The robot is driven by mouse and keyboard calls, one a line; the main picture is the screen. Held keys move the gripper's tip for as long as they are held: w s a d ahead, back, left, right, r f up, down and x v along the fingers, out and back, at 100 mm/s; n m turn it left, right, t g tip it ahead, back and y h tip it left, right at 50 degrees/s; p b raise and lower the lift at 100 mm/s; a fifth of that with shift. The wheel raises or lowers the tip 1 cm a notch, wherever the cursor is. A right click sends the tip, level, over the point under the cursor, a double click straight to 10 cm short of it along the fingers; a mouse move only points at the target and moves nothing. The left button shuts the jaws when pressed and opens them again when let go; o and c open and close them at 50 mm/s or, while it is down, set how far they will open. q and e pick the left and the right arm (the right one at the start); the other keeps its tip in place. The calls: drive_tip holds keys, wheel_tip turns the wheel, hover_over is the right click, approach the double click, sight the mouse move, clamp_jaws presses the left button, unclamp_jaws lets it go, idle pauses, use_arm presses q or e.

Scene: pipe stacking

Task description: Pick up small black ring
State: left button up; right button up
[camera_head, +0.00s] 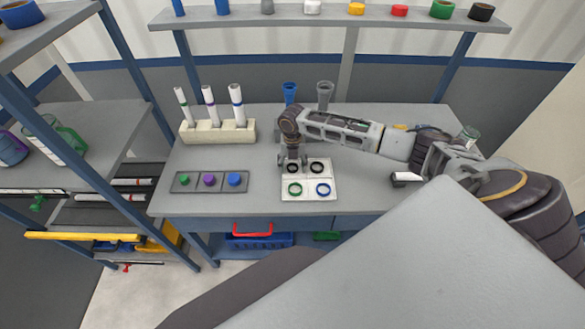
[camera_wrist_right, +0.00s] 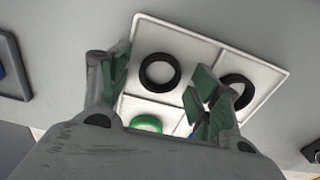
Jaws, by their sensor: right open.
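A white divided tray (camera_head: 308,201) lies on the grey workbench. Its two back compartments each hold a black ring; I cannot tell surely which is smaller. The left black ring (camera_wrist_right: 160,72) lies between my right gripper's spread fingers in the wrist view, and shows partly under the gripper in the head view. The right black ring (camera_head: 317,167) lies beside it; in the wrist view a finger partly hides it (camera_wrist_right: 237,92). My right gripper (camera_head: 292,163) points down over the back left compartment, open and empty. My left gripper is out of view.
A green ring (camera_head: 295,189) and a blue ring (camera_head: 323,189) lie in the front compartments. A rack (camera_head: 218,132) with white pipes stands behind left. A panel with coloured knobs (camera_head: 209,181) lies left. Blue and grey cups (camera_head: 325,94) stand behind my arm.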

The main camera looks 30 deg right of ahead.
drive_tip(key=c, duration=0.8)
drive_tip(key=shift+c, duration=0.2)
drive_tip(key=shift+r, duration=0.1)
wheel_tip(320, 180, up, 10)
drive_tip(key=shift+b, duration=0.35)
idle(0.5)
